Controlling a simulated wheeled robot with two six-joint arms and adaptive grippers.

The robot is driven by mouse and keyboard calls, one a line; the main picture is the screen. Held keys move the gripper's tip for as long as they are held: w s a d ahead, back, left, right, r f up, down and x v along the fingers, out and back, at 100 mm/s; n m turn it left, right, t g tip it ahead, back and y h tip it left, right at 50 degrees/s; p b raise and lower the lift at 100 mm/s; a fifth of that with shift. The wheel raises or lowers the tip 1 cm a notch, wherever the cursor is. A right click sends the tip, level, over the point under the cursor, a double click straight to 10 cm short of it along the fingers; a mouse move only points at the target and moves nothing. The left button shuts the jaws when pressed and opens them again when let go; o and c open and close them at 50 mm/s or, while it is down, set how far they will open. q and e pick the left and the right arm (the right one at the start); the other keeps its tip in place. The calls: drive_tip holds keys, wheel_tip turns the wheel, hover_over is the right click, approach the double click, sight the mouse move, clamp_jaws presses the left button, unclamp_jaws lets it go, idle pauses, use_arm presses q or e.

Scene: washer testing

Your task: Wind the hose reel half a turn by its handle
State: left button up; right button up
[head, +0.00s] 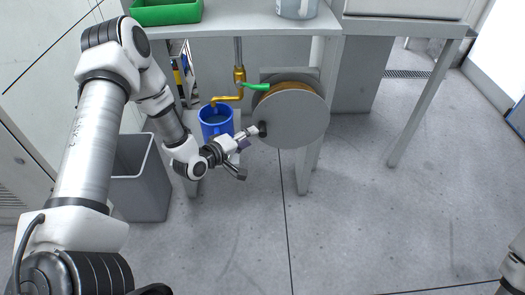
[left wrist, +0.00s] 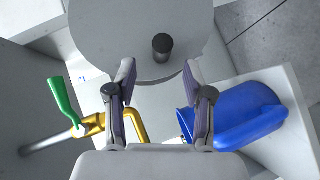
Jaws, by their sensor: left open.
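The hose reel shows its round grey face (head: 300,122) under the bench in the head view, with a yellow-brown hose rim behind it. Its short black handle (head: 262,129) sticks out at the left edge of the face. In the left wrist view, the handle (left wrist: 162,46) stands on the grey disc (left wrist: 110,30), just beyond the fingertips and roughly centred between them. My left gripper (head: 249,150) is open and empty, close to the handle; its spread fingers (left wrist: 160,76) show on both sides in the wrist view. My right gripper is not in view.
A brass tap (head: 228,98) with a green lever (head: 254,87) sits just left of the reel, above a blue bucket (head: 216,122). A grey bin (head: 145,185) stands at left. The floor in front is clear.

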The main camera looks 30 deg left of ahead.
sight(263, 130)
use_arm(q)
drive_tip(key=x, duration=0.2)
drive_tip(key=b+x, duration=0.1)
drive_tip(key=x, duration=0.5)
drive_tip(key=shift+a, duration=0.3)
clamp_jaws()
